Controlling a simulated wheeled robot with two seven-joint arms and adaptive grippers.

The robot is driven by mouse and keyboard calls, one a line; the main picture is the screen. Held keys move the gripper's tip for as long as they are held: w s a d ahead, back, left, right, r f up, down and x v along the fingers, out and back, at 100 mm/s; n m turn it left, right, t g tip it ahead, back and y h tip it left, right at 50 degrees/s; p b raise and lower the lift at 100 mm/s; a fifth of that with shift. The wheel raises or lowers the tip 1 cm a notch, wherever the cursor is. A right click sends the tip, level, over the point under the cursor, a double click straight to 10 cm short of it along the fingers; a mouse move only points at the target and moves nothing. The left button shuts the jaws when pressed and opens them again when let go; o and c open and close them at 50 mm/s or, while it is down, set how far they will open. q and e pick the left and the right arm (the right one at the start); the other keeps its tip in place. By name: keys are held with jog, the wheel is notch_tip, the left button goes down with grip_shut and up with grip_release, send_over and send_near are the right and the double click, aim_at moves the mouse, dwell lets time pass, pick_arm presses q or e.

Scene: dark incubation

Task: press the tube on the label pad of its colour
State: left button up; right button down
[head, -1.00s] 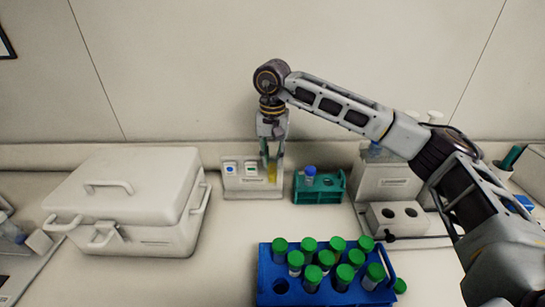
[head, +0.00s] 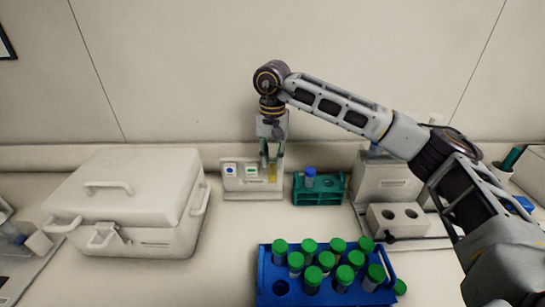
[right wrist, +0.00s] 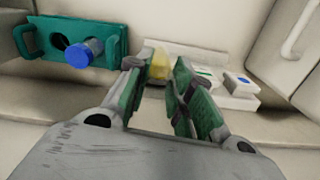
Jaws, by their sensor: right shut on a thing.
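My right gripper (head: 268,155) points down at the right part of a white label stand (head: 252,194) by the back wall. Its fingers (right wrist: 158,85) are shut on a yellowish, translucent thing (right wrist: 160,64), apparently the tube; it also shows in the head view (head: 272,173). The fingers hide much of it, and I see no cap colour. I cannot tell whether it touches the stand. The stand has a blue-marked pad (head: 230,170) at left and a green-marked pad (head: 251,169) beside it. Both pads also show in the right wrist view, green (right wrist: 205,72) and blue (right wrist: 242,82). My left gripper is out of view.
A teal rack (head: 318,197) with a blue-capped tube (head: 310,177) stands right of the stand. A blue rack (head: 265,262) of several green-capped tubes is in front. A white lidded case (head: 130,205) is at left. A grey block with two holes (head: 398,222) is at right.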

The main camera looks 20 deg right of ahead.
jog(key=s+a+b, duration=0.2)
jog(key=s, duration=0.4)
jog(key=shift+s, duration=0.35)
dwell(1.1)
